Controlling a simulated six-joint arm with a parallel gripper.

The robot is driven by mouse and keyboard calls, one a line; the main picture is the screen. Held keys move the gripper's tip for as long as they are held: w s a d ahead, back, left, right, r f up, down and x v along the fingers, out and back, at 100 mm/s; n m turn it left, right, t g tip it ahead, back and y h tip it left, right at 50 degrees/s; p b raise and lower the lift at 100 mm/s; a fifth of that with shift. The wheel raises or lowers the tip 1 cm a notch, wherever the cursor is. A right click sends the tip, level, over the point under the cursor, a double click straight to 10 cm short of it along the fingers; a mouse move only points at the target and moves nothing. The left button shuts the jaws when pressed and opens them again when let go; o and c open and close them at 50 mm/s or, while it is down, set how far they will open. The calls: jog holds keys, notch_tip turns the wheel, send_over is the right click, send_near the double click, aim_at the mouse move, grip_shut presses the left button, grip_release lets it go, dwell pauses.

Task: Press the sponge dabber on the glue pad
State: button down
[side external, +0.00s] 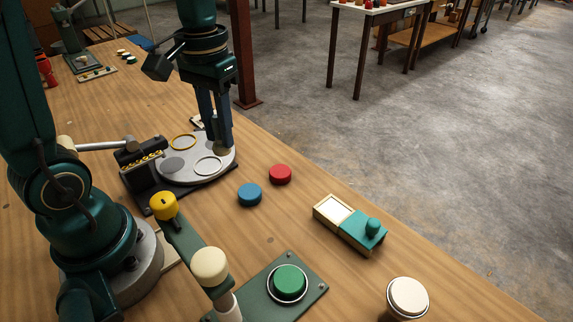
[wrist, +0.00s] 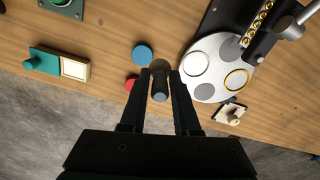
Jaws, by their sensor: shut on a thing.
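My gripper (side external: 218,128) points down near the right edge of the round turntable, its fingers shut on a dark, upright cylinder that looks like the sponge dabber (wrist: 160,96). Its brownish lower end (side external: 222,149) shows below the fingers in the side view; whether it touches anything is unclear. A small box with a cream pad (side external: 334,209), which looks like the glue pad, lies to the right on the table. A teal lid with a knob (side external: 374,229) covers its other half. In the wrist view the pad (wrist: 75,69) is left of my gripper, apart from the dabber.
The pale turntable (side external: 222,166) carries rings and grey spots. A blue disc (side external: 250,194) and a red disc (side external: 280,174) lie between it and the box. A green button (side external: 289,281) and a cream-topped round object (side external: 408,297) stand in front. Bare table separates these things.

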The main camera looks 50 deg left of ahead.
jog(key=shift+a+r, duration=0.1)
jog(key=shift+a, duration=0.1)
jog(key=w+d+n+t+h, duration=0.1)
jog(key=w+d+n+t, duration=0.1)
jog(key=w+d, duration=0.8)
jog(key=shift+s+d+f+m+t+h, duration=0.15)
jog(key=shift+d+f+m+t, duration=0.15)
jog(key=shift+d+f, duration=0.9)
jog(key=shift+s+d+f+m+t+h, duration=0.1)
jog(key=shift+d+f+m+t+h, duration=0.2)
jog(key=shift+d+f, duration=0.9)
jog(key=shift+s+d+f+m+t+h, duration=0.1)
jog(key=shift+d+f+m, duration=0.3)
jog(key=shift+d+f, duration=0.8)
jog(key=shift+a+f, duration=0.15)
jog(key=shift+f, duration=0.6)
notch_tip(320, 180, up, 7)
